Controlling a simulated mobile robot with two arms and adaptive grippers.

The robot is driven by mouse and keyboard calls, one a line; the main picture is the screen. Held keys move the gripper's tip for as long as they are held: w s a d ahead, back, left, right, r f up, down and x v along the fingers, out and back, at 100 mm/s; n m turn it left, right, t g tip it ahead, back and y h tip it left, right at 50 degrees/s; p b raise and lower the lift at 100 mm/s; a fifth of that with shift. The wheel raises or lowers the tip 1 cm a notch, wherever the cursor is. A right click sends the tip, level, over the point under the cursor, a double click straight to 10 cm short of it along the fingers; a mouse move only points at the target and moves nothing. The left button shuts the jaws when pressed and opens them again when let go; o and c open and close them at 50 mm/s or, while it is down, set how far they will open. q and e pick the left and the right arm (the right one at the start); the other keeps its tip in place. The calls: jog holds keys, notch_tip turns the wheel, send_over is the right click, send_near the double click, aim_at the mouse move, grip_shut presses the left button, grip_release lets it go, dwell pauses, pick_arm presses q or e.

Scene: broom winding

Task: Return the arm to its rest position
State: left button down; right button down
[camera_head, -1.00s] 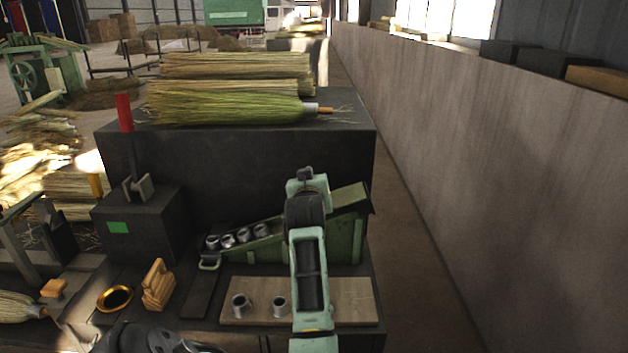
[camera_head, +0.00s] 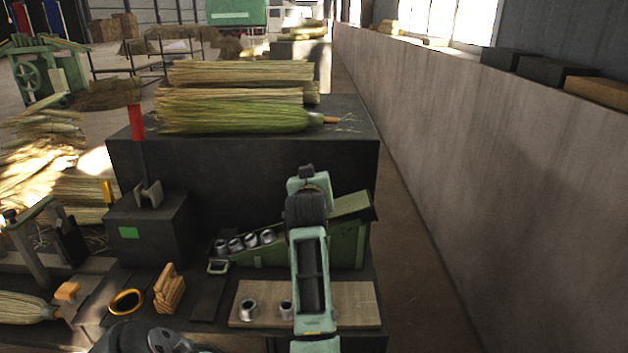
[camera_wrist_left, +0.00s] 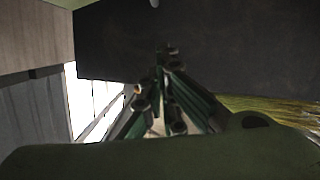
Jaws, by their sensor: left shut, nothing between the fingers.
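My left gripper (camera_wrist_left: 168,55) shows in the left wrist view, with its dark green fingers shut and nothing between them. It appears clear of any object there. In the head view, a pale green arm link of mine (camera_head: 309,275) rises from the bottom middle in front of the workbench, and a dark rounded joint of mine (camera_head: 150,338) shows at the bottom edge. I cannot see either gripper's fingers in the head view. My right gripper is not visible in any frame.
Brooms (camera_head: 240,118) lie on a dark block (camera_head: 250,160) behind. A green bin (camera_head: 350,243), metal rings (camera_head: 249,308) on a board (camera_head: 360,300), a wooden holder (camera_head: 169,288) and a red-handled lever (camera_head: 137,122) surround the arm. A low wall (camera_head: 480,170) runs along the right.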

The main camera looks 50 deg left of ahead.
pick_arm(q)
jog(key=b+v, duration=0.1)
jog(key=v, duration=0.6)
jog(key=shift+w+d, duration=0.15)
jog(key=shift+w, duration=0.05)
jog(key=shift+f, duration=0.1)
